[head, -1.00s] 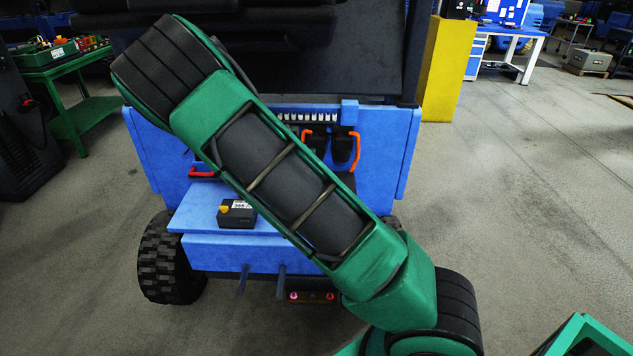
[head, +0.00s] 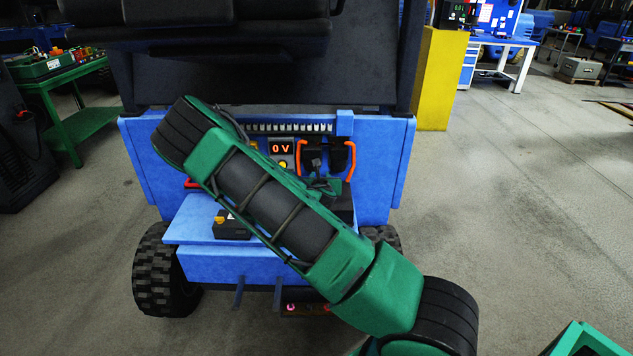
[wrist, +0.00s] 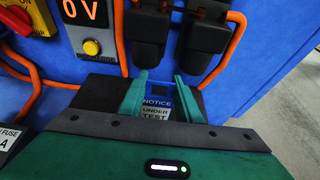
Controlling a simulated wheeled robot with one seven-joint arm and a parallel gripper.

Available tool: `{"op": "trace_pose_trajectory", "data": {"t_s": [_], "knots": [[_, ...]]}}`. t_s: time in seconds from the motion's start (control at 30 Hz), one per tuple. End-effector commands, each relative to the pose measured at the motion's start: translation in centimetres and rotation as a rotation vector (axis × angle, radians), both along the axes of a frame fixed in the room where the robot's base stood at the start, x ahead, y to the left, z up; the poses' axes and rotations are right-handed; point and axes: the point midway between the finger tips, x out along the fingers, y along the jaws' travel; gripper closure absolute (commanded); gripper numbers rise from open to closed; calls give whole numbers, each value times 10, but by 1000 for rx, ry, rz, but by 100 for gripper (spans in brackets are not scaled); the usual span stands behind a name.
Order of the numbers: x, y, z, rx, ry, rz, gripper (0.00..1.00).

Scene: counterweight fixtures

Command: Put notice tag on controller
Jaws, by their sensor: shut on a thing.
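The notice tag (wrist: 157,103), blue and white with "NOTICE UNDER TEST" on it, is between the two green fingers of my gripper (wrist: 159,78) in the wrist view. The fingers are shut on it. In the head view my gripper (head: 322,186) is in front of the blue panel, and the tag cannot be made out there. A black box (wrist: 98,93) lies below and behind the fingers in the wrist view, partly covered by them; its right end shows in the head view (head: 343,204). No label says it is the controller. I cannot tell whether the tag touches it.
The blue panel (head: 380,180) carries a 0 V display (head: 282,149), a yellow button (wrist: 91,47), black plugs (wrist: 148,38) and orange cables (wrist: 233,50). A black fuse box (head: 230,226) sits on the blue shelf at left. A yellow post (head: 440,80) stands to the right.

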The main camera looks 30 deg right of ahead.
Motion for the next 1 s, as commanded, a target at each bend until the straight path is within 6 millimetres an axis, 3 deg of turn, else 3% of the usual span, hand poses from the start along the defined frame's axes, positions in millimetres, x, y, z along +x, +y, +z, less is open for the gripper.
{"op": "trace_pose_trajectory", "data": {"t_s": [0.47,0.5,0.57,1.0], "knots": [[0,1,-10,0,0,1,91],[0,1,-9,0,0,1,62],[0,1,-9,0,0,1,51],[-6,7,-5,0,0,3,51]]}}
